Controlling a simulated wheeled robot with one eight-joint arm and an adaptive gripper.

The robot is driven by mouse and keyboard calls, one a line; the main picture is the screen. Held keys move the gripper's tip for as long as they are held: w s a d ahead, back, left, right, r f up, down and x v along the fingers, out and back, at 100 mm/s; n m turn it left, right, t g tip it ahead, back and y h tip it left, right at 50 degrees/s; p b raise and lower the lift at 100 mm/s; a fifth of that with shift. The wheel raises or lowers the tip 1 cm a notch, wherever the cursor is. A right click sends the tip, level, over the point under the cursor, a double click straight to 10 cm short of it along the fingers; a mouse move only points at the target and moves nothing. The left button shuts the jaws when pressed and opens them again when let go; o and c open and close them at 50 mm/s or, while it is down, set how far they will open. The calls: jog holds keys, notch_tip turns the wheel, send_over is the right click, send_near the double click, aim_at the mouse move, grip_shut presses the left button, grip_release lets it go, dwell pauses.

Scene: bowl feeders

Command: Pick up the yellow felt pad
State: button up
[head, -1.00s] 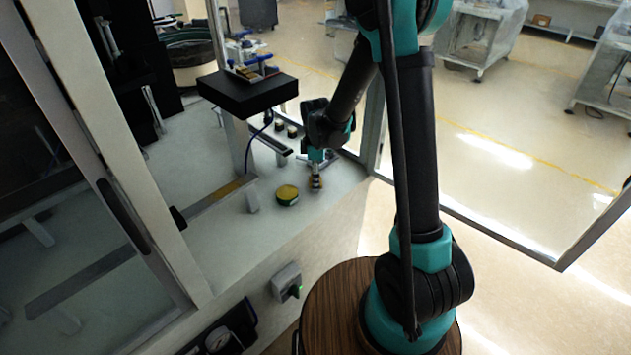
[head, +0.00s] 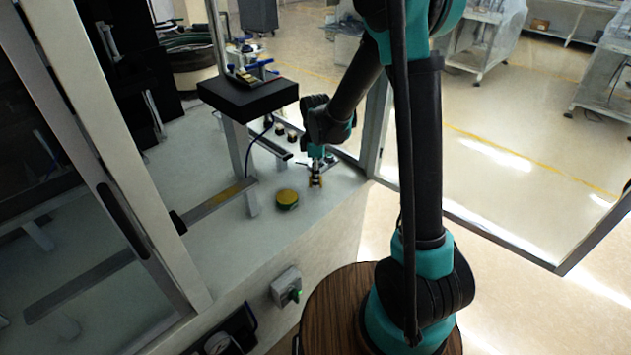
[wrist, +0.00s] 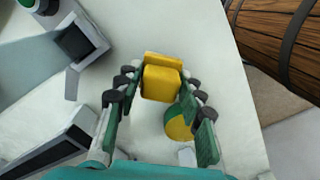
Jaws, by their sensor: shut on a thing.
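The yellow felt pad (wrist: 161,83) looks like a thick yellow block between my fingertips in the wrist view. My gripper (wrist: 157,88) is shut on it, one finger on each side. In the head view my gripper (head: 315,181) is low over the right part of the white worktop, with a small bit of yellow showing at its fingertips. I cannot tell whether the pad touches the worktop.
A round green thing with a yellow top (head: 287,198) stands left of my gripper; it shows partly behind a finger in the wrist view (wrist: 178,126). A black raised platform (head: 248,98) stands behind. A metal frame post (head: 374,135) is close on the right.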

notch_tip(320, 180, up, 18)
jog(key=shift+f, duration=0.2)
jog(key=o, duration=0.6)
jog(key=c, duration=0.4)
jog(key=shift+a, duration=0.1)
